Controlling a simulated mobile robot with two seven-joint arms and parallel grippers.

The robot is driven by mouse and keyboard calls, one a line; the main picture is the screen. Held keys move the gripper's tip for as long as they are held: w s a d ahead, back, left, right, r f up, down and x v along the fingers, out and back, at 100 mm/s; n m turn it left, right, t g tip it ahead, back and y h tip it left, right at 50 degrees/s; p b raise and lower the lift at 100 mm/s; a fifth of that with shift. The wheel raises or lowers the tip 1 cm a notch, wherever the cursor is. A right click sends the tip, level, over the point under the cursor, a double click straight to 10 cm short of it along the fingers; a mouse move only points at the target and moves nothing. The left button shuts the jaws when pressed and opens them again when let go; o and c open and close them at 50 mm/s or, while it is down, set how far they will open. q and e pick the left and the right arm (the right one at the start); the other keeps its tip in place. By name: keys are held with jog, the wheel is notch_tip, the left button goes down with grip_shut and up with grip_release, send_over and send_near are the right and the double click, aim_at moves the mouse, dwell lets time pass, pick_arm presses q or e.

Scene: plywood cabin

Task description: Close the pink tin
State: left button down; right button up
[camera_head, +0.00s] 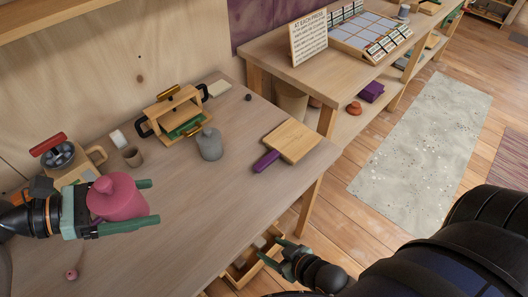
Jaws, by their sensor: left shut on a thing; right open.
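The pink tin (118,200) is at the left, a round pink body with a small knob on its top. My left gripper (138,204) is shut around its sides, with one green finger on the far side and one on the near side. I cannot tell whether the tin touches the table, or whether its top is a lid fully seated.
The table's front middle is clear.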

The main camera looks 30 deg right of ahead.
dwell(0.4)
pick_arm(q)
jog(key=s+a+f+n+t+y+b, duration=0.1)
jog(key=s+a+f+n+t+b, duration=0.1)
jog(key=f+n+t, duration=0.2)
jog(key=s+a+f+n+t+y+b, duration=0.1)
jog(key=s+f+n+t+y+b, duration=0.1)
jog(key=f+n+t, duration=0.2)
notch_tip(320, 180, down, 4)
jog(key=shift+s+a+r+n+t, duration=0.25)
jog(key=shift+a+n+t, duration=0.15)
jog(key=shift+t, duration=0.5)
jog(key=w+a+f+b, duration=0.1)
jog(key=w+f, duration=0.2)
jog(key=w, duration=0.1)
jog(key=w+a+f+b, duration=0.1)
jog(key=w+f+b, duration=0.1)
jog(key=w+f, duration=0.1)
jog(key=w+a+f+b, duration=0.1)
jog(key=w+f+b, duration=0.1)
jog(key=w, duration=0.3)
jog(key=shift+w+f, duration=0.25)
jog(key=shift+f, duration=0.2)
jog(key=shift+w+a+f, duration=0.15)
jog(key=shift+w+f, duration=0.1)
jog(key=shift+w, duration=0.05)
